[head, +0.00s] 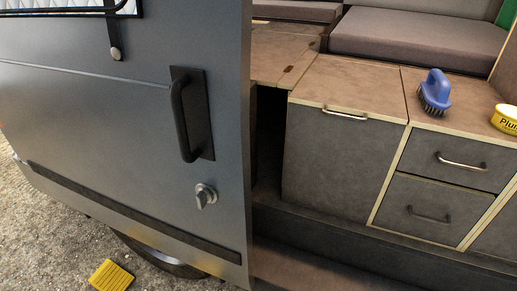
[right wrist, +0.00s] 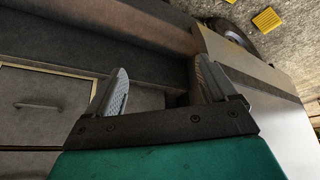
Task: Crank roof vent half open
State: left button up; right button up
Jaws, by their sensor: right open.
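The roof vent and its crank do not show in either view. My right gripper (right wrist: 160,85) shows in the right wrist view, with its two grey fingers apart and nothing between them. It is in front of the van's dark sill, with the drawer fronts to the left and the door edge to the right in that view. No gripper shows in the head view, and my left gripper is out of sight.
The grey van door (head: 120,120), with a black handle (head: 186,115) and a knob (head: 205,195), fills the left. Wooden cabinets (head: 340,150) stand right, carrying a blue brush (head: 435,88) and yellow tin (head: 506,119). A yellow block (head: 111,276) lies on the gravel.

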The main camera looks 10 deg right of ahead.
jog(key=w+a+f+t+y, duration=0.1)
jog(key=w+a+f+t, duration=0.1)
jog(key=w+f+t, duration=0.2)
jog(key=shift+w+f+t, duration=0.2)
jog(key=shift+f+t, duration=0.5)
jog(key=shift+f, duration=0.45)
jog(key=shift+a, duration=0.1)
